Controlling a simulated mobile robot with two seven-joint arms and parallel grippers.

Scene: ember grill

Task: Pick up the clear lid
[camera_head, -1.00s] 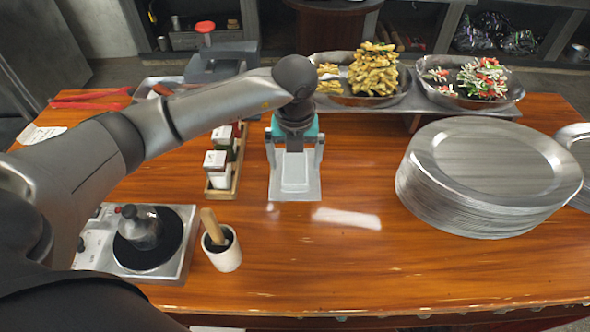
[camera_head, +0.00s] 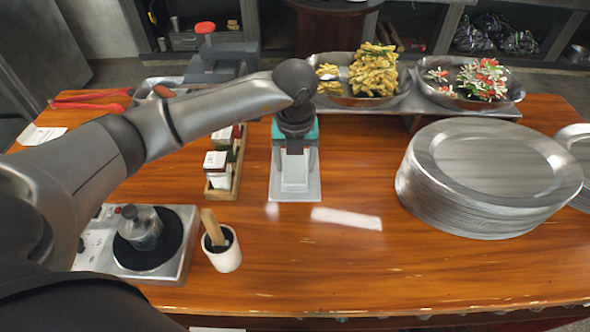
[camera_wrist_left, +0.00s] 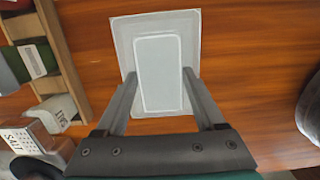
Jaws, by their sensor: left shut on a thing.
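The clear lid (camera_head: 310,188) is a pale, see-through square sheet with a raised oblong middle. It is over the wooden counter near the centre of the head view. My left gripper (camera_head: 296,165) points down onto it from above. In the left wrist view the two fingers lie along the sides of the lid's raised middle (camera_wrist_left: 158,68), and the gripper is shut on it. The lid looks level and close to the counter; I cannot tell whether it touches the wood. The right gripper is not in view.
A wooden condiment caddy (camera_head: 234,183) stands just left of the lid. A white mortar with pestle (camera_head: 225,259) and a hot plate (camera_head: 182,265) are at the front left. Stacked metal plates (camera_head: 440,212) stand right. Food pans (camera_head: 344,99) are behind. The front middle is clear.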

